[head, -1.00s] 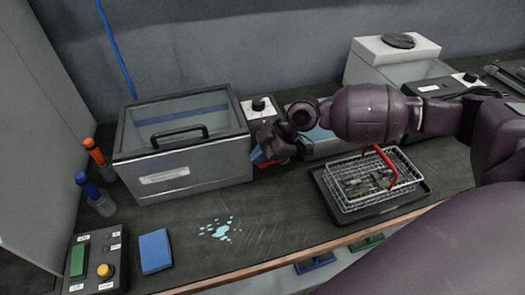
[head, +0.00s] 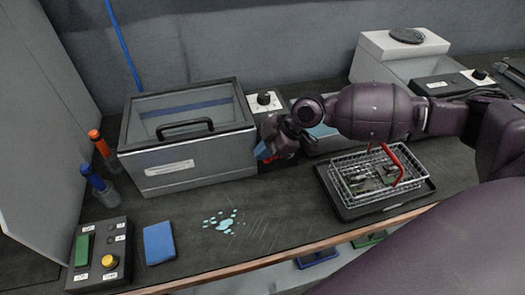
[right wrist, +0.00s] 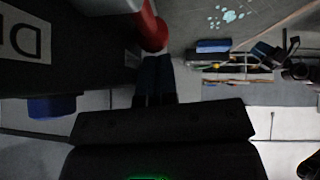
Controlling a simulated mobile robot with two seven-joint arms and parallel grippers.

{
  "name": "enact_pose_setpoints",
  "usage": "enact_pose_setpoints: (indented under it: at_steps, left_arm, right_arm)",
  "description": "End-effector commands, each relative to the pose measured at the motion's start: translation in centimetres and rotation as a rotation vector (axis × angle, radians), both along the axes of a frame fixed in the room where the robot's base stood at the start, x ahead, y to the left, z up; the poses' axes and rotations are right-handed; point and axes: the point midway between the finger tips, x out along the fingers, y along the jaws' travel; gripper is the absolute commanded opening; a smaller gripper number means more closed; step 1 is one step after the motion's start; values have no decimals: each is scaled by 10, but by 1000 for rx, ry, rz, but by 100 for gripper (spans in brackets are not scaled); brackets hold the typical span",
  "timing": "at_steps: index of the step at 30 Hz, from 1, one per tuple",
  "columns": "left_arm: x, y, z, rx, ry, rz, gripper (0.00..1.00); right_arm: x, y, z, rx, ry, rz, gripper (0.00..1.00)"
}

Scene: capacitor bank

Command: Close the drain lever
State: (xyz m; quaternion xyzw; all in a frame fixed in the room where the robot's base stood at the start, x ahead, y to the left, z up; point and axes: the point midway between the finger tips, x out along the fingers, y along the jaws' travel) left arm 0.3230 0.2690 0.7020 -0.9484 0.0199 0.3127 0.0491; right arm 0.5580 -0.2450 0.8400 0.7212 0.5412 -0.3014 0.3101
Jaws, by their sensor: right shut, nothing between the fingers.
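The drain lever shows as a red rounded handle (right wrist: 152,28) at the top of the right wrist view. In the head view only a small bit of red shows beneath my right gripper, mostly hidden by it. My right gripper (head: 263,152) is beside the right end of the glass-lidded metal tank (head: 190,180), low near the bench. In the right wrist view its fingers (right wrist: 154,72) are shut and empty, with their tips close to the red handle. I cannot tell whether they touch it. My left gripper is not in view.
A dial box (head: 264,102) stands behind the gripper. A wire basket with a red handle (head: 393,164) sits on a black tray (head: 345,209) at right. A blue sponge (head: 159,243), a button box (head: 100,255) and two bottles are at left. A pale blue spill (head: 225,222) marks the front bench.

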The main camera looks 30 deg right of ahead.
Motion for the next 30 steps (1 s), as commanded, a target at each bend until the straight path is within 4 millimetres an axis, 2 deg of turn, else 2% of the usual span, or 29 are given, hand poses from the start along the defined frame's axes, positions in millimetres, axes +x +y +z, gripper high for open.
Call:
enact_pose_setpoints:
  at_steps: [9,14,24,30]
  left_arm:
    - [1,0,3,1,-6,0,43]
    - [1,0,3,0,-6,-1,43]
    - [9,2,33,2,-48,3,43]
    - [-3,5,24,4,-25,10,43]
  right_arm:
    - [-3,-13,5,-5,3,-2,0]
    - [-3,-13,6,-4,1,-1,0]
    - [-9,9,47,-4,-10,-9,0]
    - [-14,4,81,-7,-3,-10,0]
